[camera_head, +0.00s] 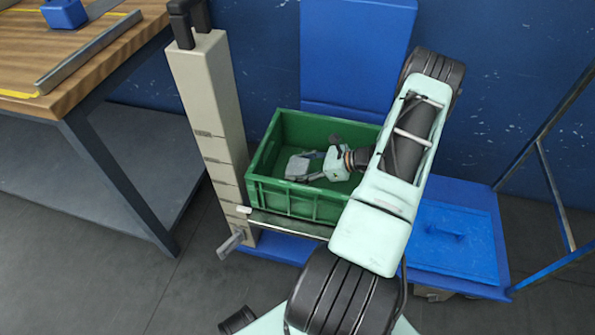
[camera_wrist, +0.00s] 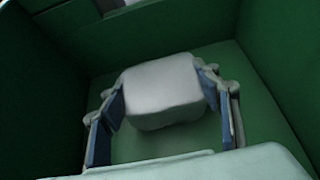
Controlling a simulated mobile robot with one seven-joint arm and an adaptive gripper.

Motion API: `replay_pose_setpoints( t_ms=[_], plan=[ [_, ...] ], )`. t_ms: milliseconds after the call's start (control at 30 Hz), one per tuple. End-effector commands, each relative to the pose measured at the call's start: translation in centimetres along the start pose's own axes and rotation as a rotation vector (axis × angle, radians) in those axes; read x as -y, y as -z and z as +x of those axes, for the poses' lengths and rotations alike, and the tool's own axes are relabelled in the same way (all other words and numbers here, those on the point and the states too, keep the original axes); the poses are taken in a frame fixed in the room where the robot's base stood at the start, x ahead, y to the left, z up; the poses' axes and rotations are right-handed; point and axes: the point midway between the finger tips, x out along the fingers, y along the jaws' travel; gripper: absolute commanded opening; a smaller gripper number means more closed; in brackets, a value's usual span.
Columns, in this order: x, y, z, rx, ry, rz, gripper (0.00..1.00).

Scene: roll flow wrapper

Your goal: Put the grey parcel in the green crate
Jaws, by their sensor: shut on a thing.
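The green crate (camera_head: 282,197) stands on a low blue base in the middle of the head view. Its walls and floor surround my gripper in the wrist view (camera_wrist: 270,90). My gripper (camera_head: 303,168) reaches down inside the crate, over its floor. In the wrist view my gripper (camera_wrist: 165,108) is shut on the grey parcel (camera_wrist: 162,88), with one finger on each side. The parcel also shows at my fingertips in the head view (camera_head: 298,165). I cannot tell whether the parcel touches the crate floor.
A beige post (camera_head: 208,115) stands at the crate's left. A blue panel (camera_head: 355,55) rises behind it. A blue lidded box (camera_head: 455,243) lies to the right. A wooden-topped table (camera_head: 70,50) is at the left. A blue frame rail (camera_head: 553,190) stands at far right.

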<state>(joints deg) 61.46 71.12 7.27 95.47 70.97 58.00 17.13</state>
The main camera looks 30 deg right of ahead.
Motion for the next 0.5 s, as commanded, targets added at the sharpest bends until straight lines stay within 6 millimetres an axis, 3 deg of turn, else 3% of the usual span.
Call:
replay_pose_setpoints(
  t_ms=[367,400,500],
  plan=[
    [0.03,0.41,0.30,0.002,0.000,-0.002,0.27],
    [0.02,0.40,0.26,0.001,-0.001,-0.001,0.60],
    [0.01,0.35,0.23,0.001,-0.001,-0.001,0.71]
  ],
)
